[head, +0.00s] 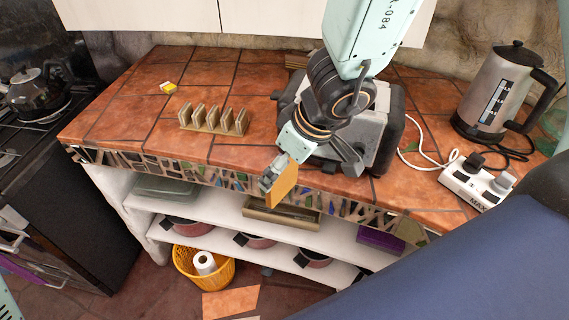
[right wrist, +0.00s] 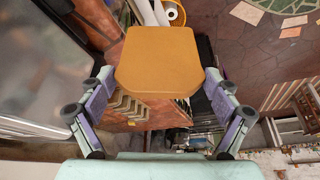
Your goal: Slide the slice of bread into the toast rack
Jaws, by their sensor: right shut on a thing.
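The slice of bread (head: 285,184) is a flat tan-brown piece. My right gripper (head: 272,178) is shut on it and holds it tilted, by the counter's front edge in the head view. In the right wrist view, the bread (right wrist: 160,62) sits between the two fingers of the right gripper (right wrist: 158,80). The wooden toast rack (head: 214,130) stands on the tiled counter, left of and behind the bread, apart from it; its upright slots look empty. Part of the rack (right wrist: 124,104) shows below the bread in the right wrist view. My left gripper is out of view.
A grey toaster (head: 383,130) stands behind my right arm. A kettle (head: 497,95) and a white power strip (head: 478,184) with cords are at right. A small yellow item (head: 168,87) lies behind the rack. The counter (head: 110,117) left of the rack is clear.

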